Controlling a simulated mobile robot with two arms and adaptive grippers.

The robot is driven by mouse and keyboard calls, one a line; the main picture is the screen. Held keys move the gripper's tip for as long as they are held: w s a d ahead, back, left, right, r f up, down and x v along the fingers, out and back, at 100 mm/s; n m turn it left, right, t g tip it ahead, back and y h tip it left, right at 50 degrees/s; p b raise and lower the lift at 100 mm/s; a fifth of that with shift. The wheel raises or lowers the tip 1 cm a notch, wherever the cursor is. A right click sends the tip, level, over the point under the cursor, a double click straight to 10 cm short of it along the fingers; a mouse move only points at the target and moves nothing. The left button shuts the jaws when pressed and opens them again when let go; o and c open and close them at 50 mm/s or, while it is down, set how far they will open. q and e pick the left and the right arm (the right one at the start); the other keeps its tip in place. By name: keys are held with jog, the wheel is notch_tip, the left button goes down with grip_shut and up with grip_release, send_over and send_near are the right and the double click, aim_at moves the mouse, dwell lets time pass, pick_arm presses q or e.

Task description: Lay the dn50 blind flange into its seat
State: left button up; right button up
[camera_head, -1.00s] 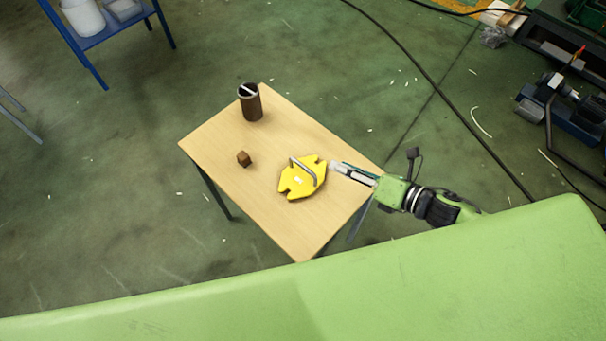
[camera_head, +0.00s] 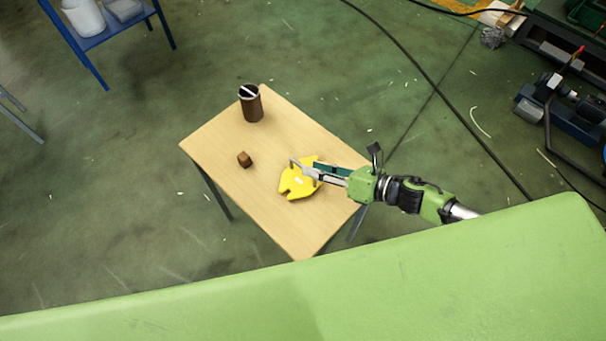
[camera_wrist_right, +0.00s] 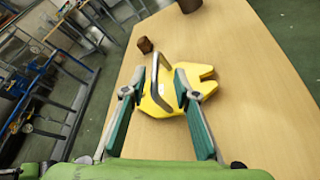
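A yellow notched plate with a grey bar handle (camera_head: 297,187) lies on the wooden table; I take it to be the blind flange, though no label can be read. It also shows in the right wrist view (camera_wrist_right: 206,87). My right gripper (camera_head: 303,169) is over the plate at its handle. In the right wrist view its two fingers (camera_wrist_right: 159,88) are apart, with the upright handle appearing between and just beyond them. I cannot tell whether they touch it. No seat for the flange can be made out with certainty. My left gripper is not in view.
A dark brown cylinder (camera_head: 252,106) with a pale bar across its top stands at the table's far corner. A small brown block (camera_head: 244,159) lies left of the plate. The wooden table (camera_head: 270,215) is otherwise bare. A blue shelf (camera_head: 110,32) stands far left.

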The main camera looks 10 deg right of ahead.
aim_at(302, 165)
jog(key=x, duration=0.4)
jog(key=shift+a+r+p, duration=0.1)
jog(key=shift+a+p, duration=0.25)
jog(key=shift+a, duration=0.05)
grip_shut()
jog(key=shift+w+r, duration=0.1)
jog(key=shift+r, duration=0.1)
